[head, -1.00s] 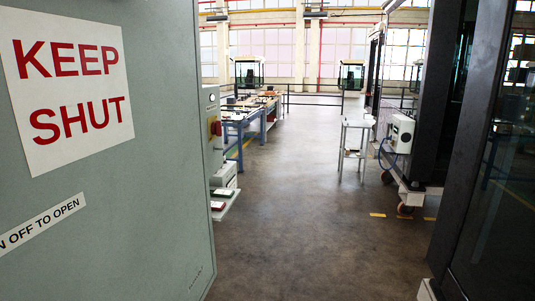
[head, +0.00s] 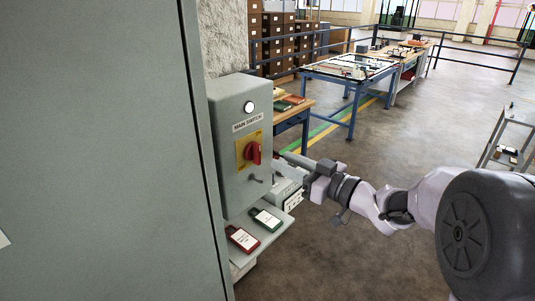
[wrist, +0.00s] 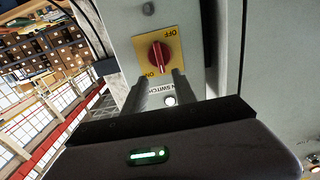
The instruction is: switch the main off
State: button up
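The main switch is a red knob (head: 253,152) on a yellow plate (head: 241,158), on the front of a grey box labelled MAIN SWITCH. A round white lamp (head: 250,107) above the label looks bright. In the wrist view the red knob (wrist: 159,56) appears upside down, with OFF above it and ON at its lower left. I cannot tell for certain which mark it points to. My gripper (wrist: 161,84) is open and empty, its two fingers apart and reaching toward the knob. In the head view my gripper (head: 284,163) is just right of the knob, apparently not touching.
A large grey cabinet door (head: 110,150) fills the left. Below the box, a shelf (head: 274,232) holds a red tag (head: 242,239) and a green tag (head: 266,219). A blue-legged table (head: 350,68) stands behind.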

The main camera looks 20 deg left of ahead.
aim_at(260, 150)
jog(key=x, duration=0.7)
jog(key=shift+s+a+b, duration=0.1)
jog(key=shift+a+b, duration=0.2)
jog(key=shift+r, duration=0.1)
grip_shut()
